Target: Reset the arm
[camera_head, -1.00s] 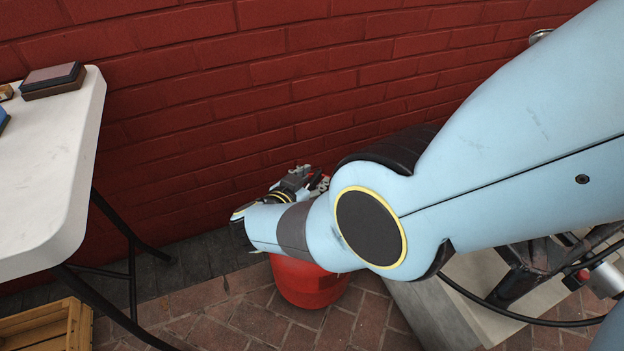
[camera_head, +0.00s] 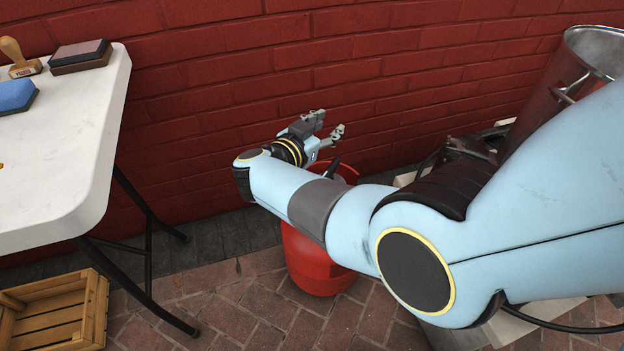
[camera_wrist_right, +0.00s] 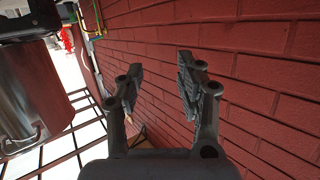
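My right gripper (camera_head: 326,128) is near the middle of the head view, above and in front of the red gas cylinder (camera_head: 318,265) and close to the brick wall. Its fingers are apart and empty. The right wrist view also shows the open fingers (camera_wrist_right: 157,88) with only brick wall between and beyond them. My right arm comes in from the right side of the head view and hides part of the cylinder. My left gripper is not in view.
A white folding table (camera_head: 75,150) stands at the left with a stamp (camera_head: 20,62), a dark block (camera_head: 80,54) and a blue sponge-like block (camera_head: 15,95). A wooden crate (camera_head: 92,315) is on the brick floor. A metal pot (camera_head: 548,90) stands at the right; it also shows in the wrist view (camera_wrist_right: 30,98).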

